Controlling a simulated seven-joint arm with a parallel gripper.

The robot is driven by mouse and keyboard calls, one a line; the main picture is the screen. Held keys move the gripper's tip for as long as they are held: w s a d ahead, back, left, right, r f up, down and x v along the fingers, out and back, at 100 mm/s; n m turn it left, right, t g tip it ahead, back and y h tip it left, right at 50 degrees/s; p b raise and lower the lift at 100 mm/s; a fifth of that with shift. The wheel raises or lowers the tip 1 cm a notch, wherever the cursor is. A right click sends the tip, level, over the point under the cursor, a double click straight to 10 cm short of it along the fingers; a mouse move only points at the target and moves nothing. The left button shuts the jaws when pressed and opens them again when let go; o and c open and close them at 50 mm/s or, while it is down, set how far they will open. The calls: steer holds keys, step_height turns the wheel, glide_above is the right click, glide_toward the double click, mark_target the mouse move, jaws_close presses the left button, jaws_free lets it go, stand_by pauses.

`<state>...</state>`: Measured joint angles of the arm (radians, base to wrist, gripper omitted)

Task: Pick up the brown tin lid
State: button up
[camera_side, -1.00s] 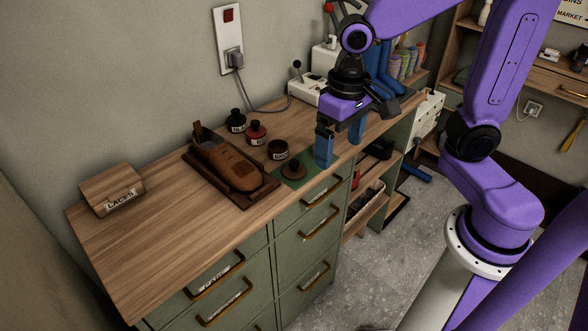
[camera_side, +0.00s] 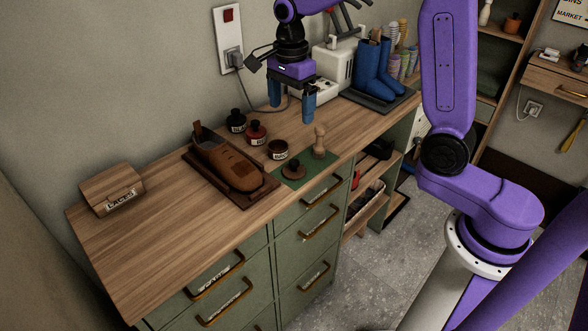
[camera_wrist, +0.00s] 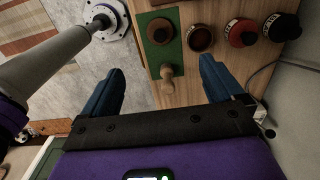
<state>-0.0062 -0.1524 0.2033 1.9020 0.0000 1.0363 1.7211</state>
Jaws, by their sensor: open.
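The brown tin lid (camera_side: 293,168), a round disc with a knob, lies on the green mat (camera_side: 291,183) near the bench's front edge. In the wrist view the lid (camera_wrist: 160,32) is at the top, beyond my fingertips. The open brown tin (camera_side: 278,149) stands just behind it, without a lid. My gripper (camera_side: 292,110) is open and empty, above the bench, behind and to the right of the tins. In the wrist view my gripper (camera_wrist: 161,70) has the wooden-handled tool (camera_wrist: 167,76) showing between its blue fingers.
The wooden tool (camera_side: 319,142) stands on the mat, right of the lid. Red (camera_side: 256,132) and black (camera_side: 237,121) knobbed tins stand behind left. A brown shoe (camera_side: 228,164) is left; blue boots (camera_side: 376,72) are right.

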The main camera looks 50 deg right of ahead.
glide_above(294, 161)
steer(key=f, duration=1.2)
steer(key=shift+a, duration=0.35)
steer(key=shift+d+f, duration=0.15)
steer(key=shift+f, duration=1.2)
steer(key=shift+d+f, duration=0.15)
steer(key=shift+f, duration=1.2)
steer(key=c, duration=1.1)
